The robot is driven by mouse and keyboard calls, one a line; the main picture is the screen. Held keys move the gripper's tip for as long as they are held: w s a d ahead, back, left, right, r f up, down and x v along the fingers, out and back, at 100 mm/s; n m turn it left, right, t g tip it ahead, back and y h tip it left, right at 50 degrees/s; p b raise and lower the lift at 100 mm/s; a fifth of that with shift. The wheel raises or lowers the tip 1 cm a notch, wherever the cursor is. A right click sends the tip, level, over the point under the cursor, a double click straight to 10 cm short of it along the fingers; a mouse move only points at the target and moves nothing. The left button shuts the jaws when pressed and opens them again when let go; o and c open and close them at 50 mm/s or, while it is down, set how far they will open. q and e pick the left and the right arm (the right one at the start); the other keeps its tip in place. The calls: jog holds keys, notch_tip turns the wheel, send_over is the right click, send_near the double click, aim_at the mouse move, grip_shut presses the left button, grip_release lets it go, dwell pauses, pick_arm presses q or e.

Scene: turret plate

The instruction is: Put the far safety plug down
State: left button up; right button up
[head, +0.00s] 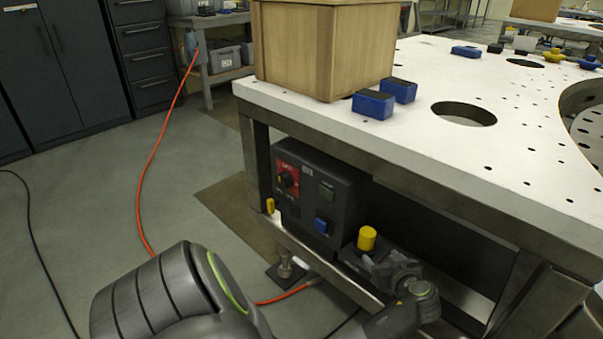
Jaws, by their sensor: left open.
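A yellow safety plug (367,238) stands upright at the dark block on the lower rail of the table frame. My left gripper (376,264) is open just below and in front of this plug; whether the fingers touch it I cannot tell. A smaller yellow piece (270,206) shows at the left edge of the dark control box (318,195); its exact shape is unclear. The box has a red panel with a dark knob and a blue button. My right gripper is not in view.
The white perforated table (450,160) overhangs the rail and box. On it are a wooden crate (325,50) and blue blocks (373,104). An orange cable (143,190) runs over the floor to the table foot. The floor at left is mostly clear.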

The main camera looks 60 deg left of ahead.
pick_arm(q)
jog(key=s+d+f+m+g+h, duration=0.1)
jog(key=s+f+m+h, duration=0.3)
jog(key=s+f, duration=0.4)
jog(key=s+d+f+m+g+h, duration=0.2)
jog(key=s+f, duration=0.7)
jog(key=s, duration=0.7)
jog(key=s+d+f+m+g+h, duration=0.1)
jog(key=s+d+f+m+h, duration=0.4)
jog(key=s+f, duration=0.4)
jog(key=s, duration=0.4)
jog(key=shift+m+h, duration=0.3)
jog(key=shift+m, duration=0.1)
jog(key=shift+s, duration=0.1)
